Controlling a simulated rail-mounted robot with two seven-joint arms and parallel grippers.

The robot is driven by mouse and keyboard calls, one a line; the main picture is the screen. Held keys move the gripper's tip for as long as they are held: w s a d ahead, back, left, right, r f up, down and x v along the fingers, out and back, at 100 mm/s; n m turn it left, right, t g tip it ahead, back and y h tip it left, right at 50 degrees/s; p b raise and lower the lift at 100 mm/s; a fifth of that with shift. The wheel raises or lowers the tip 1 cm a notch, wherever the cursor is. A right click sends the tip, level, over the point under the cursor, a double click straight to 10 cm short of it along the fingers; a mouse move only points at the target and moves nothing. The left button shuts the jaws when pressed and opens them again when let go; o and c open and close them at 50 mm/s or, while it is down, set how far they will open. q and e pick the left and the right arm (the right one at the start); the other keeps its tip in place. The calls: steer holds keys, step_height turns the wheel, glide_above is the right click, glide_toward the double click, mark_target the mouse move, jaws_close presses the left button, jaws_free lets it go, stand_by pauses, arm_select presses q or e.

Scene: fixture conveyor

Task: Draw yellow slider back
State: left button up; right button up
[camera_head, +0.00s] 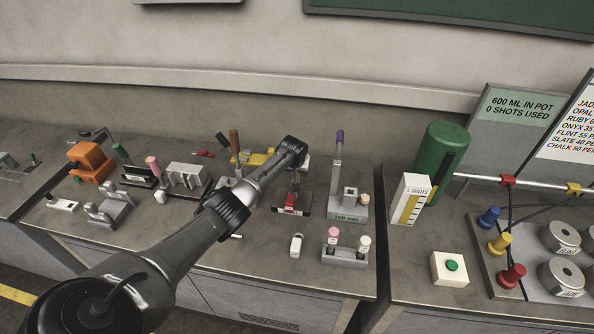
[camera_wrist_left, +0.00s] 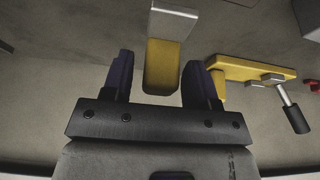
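A yellow block with a pale grey end (camera_wrist_left: 163,66) shows between the fingers of my left gripper (camera_wrist_left: 160,82) in the left wrist view. The two dark fingers stand apart, with a gap on each side of the block. I cannot tell how far beyond the fingertips it lies. In the head view my left arm reaches over the bench, and its wrist hides the gripper. A yellow fixture (camera_head: 253,158) lies just left of the wrist, partly covered by the arm. I cannot tell which of its parts is the slider. My right gripper is not in view.
A yellow bracket (camera_wrist_left: 250,72) with a black-handled lever (camera_wrist_left: 295,117) stands right of the fingers. A purple-topped lever fixture (camera_head: 348,204), a red-block fixture (camera_head: 290,203) and a grey slotted fixture (camera_head: 186,175) stand near my arm.

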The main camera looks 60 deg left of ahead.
arm_select(q)
steer(key=shift+r, duration=0.1)
steer(key=shift+d+r, duration=0.1)
steer(key=shift+r, duration=0.15)
steer(key=shift+p+v, duration=1.7)
steer(key=shift+v, duration=4.85)
